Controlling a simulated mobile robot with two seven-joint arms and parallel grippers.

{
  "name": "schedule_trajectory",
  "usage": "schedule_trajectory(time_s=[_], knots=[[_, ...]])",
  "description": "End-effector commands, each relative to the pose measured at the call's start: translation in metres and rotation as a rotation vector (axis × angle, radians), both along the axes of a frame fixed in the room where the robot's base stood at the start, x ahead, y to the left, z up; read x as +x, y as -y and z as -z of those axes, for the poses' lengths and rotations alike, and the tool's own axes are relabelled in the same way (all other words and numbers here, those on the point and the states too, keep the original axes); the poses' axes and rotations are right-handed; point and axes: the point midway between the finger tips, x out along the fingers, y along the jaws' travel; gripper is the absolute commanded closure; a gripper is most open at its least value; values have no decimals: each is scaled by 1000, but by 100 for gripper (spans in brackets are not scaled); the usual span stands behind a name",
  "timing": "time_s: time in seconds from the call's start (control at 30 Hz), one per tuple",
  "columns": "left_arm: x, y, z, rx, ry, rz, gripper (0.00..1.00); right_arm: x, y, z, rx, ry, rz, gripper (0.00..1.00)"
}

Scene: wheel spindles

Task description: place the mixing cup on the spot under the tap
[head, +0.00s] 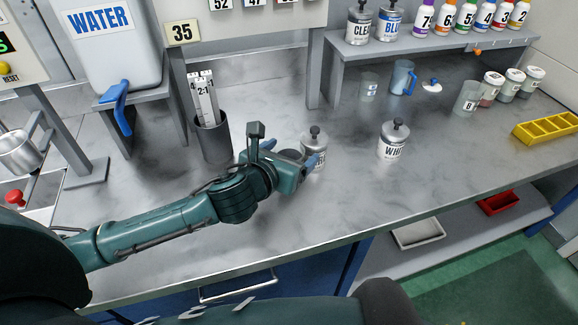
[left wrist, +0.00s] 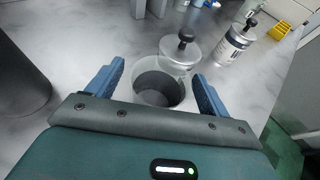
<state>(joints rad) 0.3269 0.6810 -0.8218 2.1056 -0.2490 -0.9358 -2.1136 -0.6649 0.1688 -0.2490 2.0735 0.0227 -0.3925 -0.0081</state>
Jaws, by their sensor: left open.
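My left gripper (head: 290,165) is open above the counter, with its two blue fingers spread. In the left wrist view, an open cup (left wrist: 158,88) with a dark inside and pale rim sits between the fingertips (left wrist: 160,85), with a gap visible on each side. In the head view this cup (head: 291,154) is mostly hidden by my gripper. I take it for the mixing cup, though no label shows. The blue tap (head: 116,103) is on the white WATER container (head: 107,40) at upper left, with bare counter below it. My right gripper is not in view.
A lidded can (head: 315,139) with a black knob stands right behind the cup. A dark holder (head: 213,140) with paper strips stands left of my gripper. Another can (head: 394,138) stands to the right. Shelf legs (head: 172,115) flank the space under the tap.

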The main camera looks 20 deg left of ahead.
Motion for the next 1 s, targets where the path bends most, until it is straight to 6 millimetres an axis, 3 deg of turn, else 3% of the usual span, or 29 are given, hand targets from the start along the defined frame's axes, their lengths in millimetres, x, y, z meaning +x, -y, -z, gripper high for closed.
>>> schedule_trajectory(time_s=[0.07, 0.7, 1.0], knots=[[0, 0, 0, 0, 0, 0, 20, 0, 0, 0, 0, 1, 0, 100], [-1, 0, 0, 0, 0, 0, 72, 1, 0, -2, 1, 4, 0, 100], [-1, 0, -8, 0, 0, 0, 74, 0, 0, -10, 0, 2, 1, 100]])
